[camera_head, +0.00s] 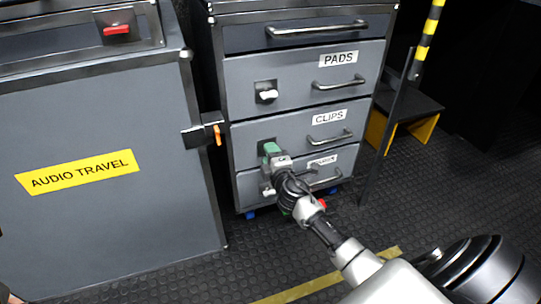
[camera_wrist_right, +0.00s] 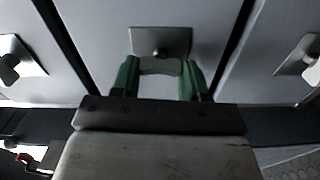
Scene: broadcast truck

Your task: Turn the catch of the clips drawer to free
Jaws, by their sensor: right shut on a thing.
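The clips drawer (camera_head: 290,124) is a grey drawer front labelled CLIPS with a bar handle, and it sits shut in the cabinet. My right gripper (camera_head: 271,152) reaches its left part, where its green fingers and body hide most of the catch in the head view. In the right wrist view the catch's metal plate (camera_wrist_right: 160,38) is straight ahead. The pale catch lever (camera_wrist_right: 160,67) lies between the two green fingers of my right gripper (camera_wrist_right: 160,78), which is shut on it. The lever's exact turn angle is hard to tell. My left gripper is not in view.
The pads drawer (camera_head: 300,76) above has its own catch (camera_head: 267,93). Another drawer is below, partly covered by my arm. A grey AUDIO TRAVEL case (camera_head: 110,235) stands at the left, with an orange-tipped part (camera_head: 217,134) near the cabinet. A dark pole (camera_head: 386,145) stands at the right.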

